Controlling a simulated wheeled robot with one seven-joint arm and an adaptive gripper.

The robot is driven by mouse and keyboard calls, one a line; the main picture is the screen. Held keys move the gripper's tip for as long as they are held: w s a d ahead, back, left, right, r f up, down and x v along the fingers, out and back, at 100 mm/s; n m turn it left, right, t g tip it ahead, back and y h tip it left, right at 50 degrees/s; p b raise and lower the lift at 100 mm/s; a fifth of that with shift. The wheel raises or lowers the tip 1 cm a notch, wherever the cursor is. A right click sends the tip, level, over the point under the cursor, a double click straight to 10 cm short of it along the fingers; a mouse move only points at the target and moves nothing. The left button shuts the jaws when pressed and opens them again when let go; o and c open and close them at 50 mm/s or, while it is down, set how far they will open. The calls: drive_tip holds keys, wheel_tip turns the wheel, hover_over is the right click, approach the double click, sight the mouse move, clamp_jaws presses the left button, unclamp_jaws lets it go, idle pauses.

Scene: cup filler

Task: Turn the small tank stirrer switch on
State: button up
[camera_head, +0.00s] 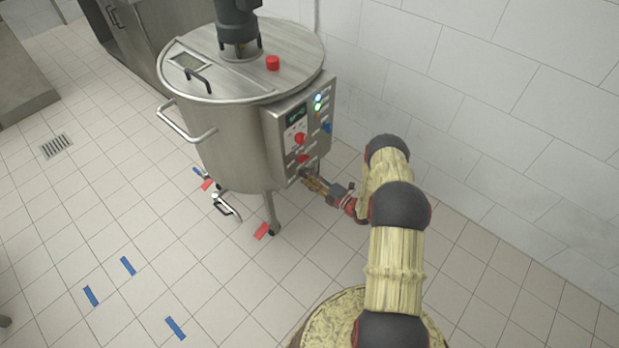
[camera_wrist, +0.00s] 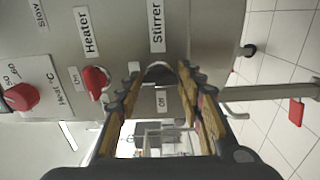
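The small steel tank (camera_head: 235,145) stands on legs against the wall, with its control panel (camera_head: 291,122) on the right side facing my arm. In the wrist view the dark stirrer switch (camera_wrist: 159,72) lies between the "Stirrer" label (camera_wrist: 156,27) and the "Off" label (camera_wrist: 161,100). My gripper (camera_wrist: 158,80) is open, with one finger on each side of the switch; I cannot tell whether they touch it. In the head view my gripper (camera_head: 314,184) is at the panel's lower edge, and the stirrer switch cannot be made out there.
The red heater switch (camera_wrist: 96,82) sits just left of my left finger in the wrist view, with a red heat knob (camera_wrist: 21,97) further left. A handle (camera_head: 226,206) sticks out low on the tank. Tiled floor around the tank is mostly clear.

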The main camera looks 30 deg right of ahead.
drive_tip(key=o, duration=0.4)
drive_tip(key=shift+o, duration=0.2)
drive_tip(key=shift+s, duration=0.1)
drive_tip(key=v, duration=1.2)
